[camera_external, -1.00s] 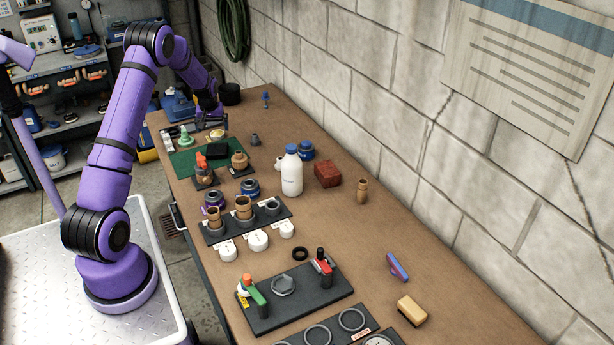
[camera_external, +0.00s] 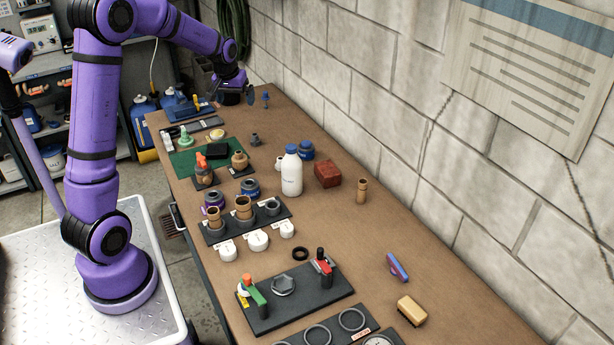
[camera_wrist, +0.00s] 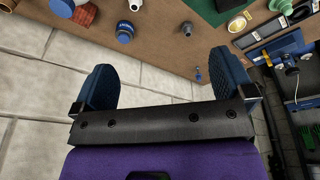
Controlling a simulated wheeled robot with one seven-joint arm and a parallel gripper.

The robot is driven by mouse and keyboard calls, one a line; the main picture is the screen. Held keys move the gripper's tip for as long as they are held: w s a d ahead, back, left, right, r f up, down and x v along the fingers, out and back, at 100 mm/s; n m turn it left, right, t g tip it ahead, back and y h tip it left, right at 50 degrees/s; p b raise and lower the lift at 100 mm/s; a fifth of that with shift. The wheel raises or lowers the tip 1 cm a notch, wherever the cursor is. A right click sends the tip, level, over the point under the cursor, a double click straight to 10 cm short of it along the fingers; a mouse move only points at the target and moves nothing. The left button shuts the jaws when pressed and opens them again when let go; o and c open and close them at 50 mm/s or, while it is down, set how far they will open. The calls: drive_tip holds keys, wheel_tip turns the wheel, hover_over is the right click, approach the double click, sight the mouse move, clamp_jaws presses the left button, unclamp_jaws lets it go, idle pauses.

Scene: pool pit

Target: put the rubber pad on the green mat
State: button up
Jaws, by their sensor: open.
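The green mat also shows at the top edge of the wrist view (camera_wrist: 208,12); the pad is not seen there. My gripper (camera_external: 243,95) is above the far end of the bench, beyond and to the right of the mat, near the wall. In the wrist view, my gripper (camera_wrist: 160,76) has its two blue fingers wide apart with nothing between them.
A small blue item (camera_external: 265,100) stands near my gripper. A grey fitting (camera_external: 255,140), a white bottle (camera_external: 291,172) and a red block (camera_external: 327,174) stand right of the mat. The block wall (camera_external: 400,110) bounds the bench. The bench's right middle is fairly clear.

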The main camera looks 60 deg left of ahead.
drive_tip(key=s+d+r+m+t, duration=0.1)
drive_tip(key=s+d+r, duration=0.25)
drive_tip(key=d, duration=0.35)
drive_tip(key=s+d+r+m, duration=0.2)
drive_tip(key=s+d+r, duration=0.15)
drive_tip(key=d, duration=0.35)
drive_tip(key=s+d+r+m+t, duration=0.1)
drive_tip(key=s+d+r, duration=0.1)
drive_tip(key=d+r, duration=0.35)
drive_tip(key=s+d+f+m+t+h, duration=0.1)
drive_tip(key=s+d+m, duration=0.4)
drive_tip(key=s+d, duration=0.9)
drive_tip(key=s, duration=0.4)
drive_tip(key=shift+f+h, duration=0.3)
drive_tip(key=shift+f, duration=0.05)
